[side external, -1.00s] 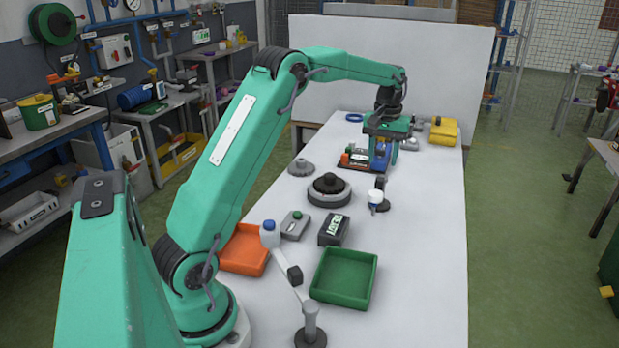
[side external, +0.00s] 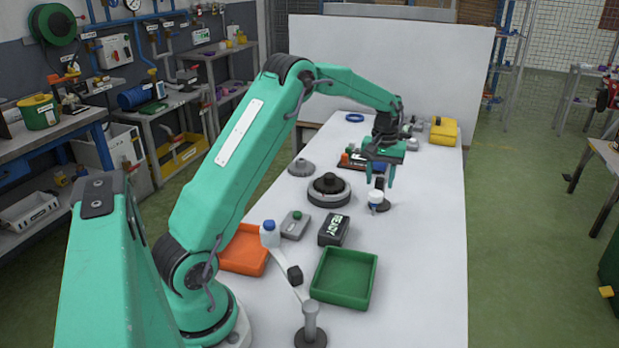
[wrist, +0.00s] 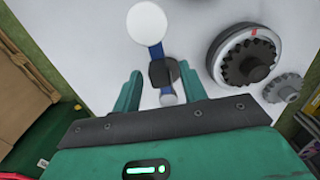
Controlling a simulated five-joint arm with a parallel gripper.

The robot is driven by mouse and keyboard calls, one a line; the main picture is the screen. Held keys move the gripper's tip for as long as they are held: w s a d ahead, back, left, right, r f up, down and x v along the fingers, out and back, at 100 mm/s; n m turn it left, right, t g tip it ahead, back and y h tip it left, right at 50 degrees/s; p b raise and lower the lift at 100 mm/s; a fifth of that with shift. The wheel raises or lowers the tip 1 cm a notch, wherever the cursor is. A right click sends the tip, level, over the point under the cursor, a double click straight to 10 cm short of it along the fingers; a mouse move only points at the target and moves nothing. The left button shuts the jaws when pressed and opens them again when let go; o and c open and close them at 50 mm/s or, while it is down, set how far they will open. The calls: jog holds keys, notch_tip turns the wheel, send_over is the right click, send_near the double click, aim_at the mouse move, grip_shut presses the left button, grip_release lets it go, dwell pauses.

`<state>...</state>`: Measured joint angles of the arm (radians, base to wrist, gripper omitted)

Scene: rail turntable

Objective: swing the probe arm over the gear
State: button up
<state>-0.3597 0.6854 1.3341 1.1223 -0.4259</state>
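A swing arm with a white round head (side external: 375,196), which also shows in the wrist view (wrist: 147,23), has a blue bar (wrist: 156,50) and a black block (wrist: 164,73). My gripper (side external: 378,184) is open above it, and in the wrist view my gripper (wrist: 160,78) has the black block between its spread fingers, without clear contact. A black gear (side external: 329,183) lies on a round dark turntable (side external: 329,200) to the left; the gear also shows in the wrist view (wrist: 248,60). The white head is beside the turntable, not over it.
A second arm with a blue-capped head (side external: 270,233) stands in front. A grey gear (side external: 301,167) lies behind the turntable. Green (side external: 344,278) and orange (side external: 245,250) trays, a READY box (side external: 334,230) and a green-button box (side external: 295,225) stand nearer. The table's right side is clear.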

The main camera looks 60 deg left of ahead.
grip_shut()
jog(key=shift+s+a, duration=0.1)
jog(key=a+m, duration=0.8)
jog(key=m, duration=1)
jog(key=shift+a, duration=0.4)
jog(key=shift+w+r, duration=0.1)
jog(key=shift+w, duration=0.1)
jog(key=shift+o, duration=0.6)
grip_release()
